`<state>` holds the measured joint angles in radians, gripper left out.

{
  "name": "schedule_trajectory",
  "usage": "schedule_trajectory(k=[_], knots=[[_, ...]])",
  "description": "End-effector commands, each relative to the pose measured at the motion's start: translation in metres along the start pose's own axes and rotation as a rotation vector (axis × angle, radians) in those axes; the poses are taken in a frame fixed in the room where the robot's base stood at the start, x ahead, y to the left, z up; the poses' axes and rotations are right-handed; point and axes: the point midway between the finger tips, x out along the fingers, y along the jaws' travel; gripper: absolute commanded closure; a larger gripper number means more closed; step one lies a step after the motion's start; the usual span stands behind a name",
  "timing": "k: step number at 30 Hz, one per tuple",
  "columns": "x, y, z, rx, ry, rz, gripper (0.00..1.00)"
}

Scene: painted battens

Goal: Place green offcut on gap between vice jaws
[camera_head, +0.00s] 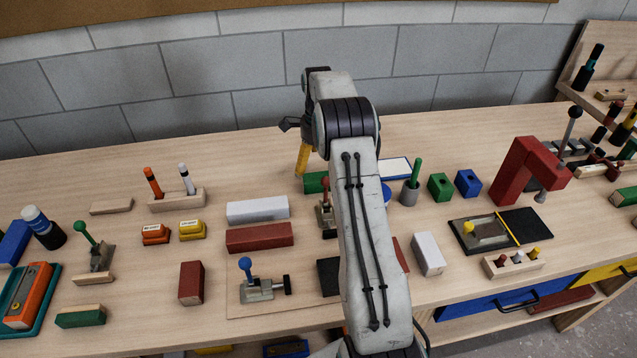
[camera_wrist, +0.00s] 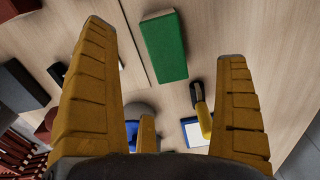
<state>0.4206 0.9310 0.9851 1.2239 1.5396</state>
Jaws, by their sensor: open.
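A plain green block (camera_wrist: 165,46), the likely green offcut, lies on the wooden bench between and beyond my finger tips in the wrist view. In the head view its green side (camera_head: 315,182) shows just left of my arm, partly hidden. My gripper (camera_wrist: 164,42) is open, with yellow fingers spread and nothing held. In the head view one yellow finger (camera_head: 303,160) points down behind that block. A small grey clamp-like fixture (camera_head: 260,290) with a blue ball and black handle stands front centre; I cannot tell whether it is the vice.
White (camera_head: 257,210) and dark red (camera_head: 260,237) battens lie left of my arm. Green (camera_head: 440,187) and blue (camera_head: 468,183) holed blocks and a red C-shaped frame (camera_head: 508,176) stand right. Another green-topped block (camera_head: 80,318) lies front left. Clear wood lies along the back.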

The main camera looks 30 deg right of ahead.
Motion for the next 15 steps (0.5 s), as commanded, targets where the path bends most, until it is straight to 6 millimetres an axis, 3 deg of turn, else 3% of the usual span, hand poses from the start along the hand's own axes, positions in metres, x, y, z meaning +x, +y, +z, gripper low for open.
schedule_trajectory(k=[15], knots=[[0.046,0.002,-0.002,0.008,0.000,0.006,0.07]])
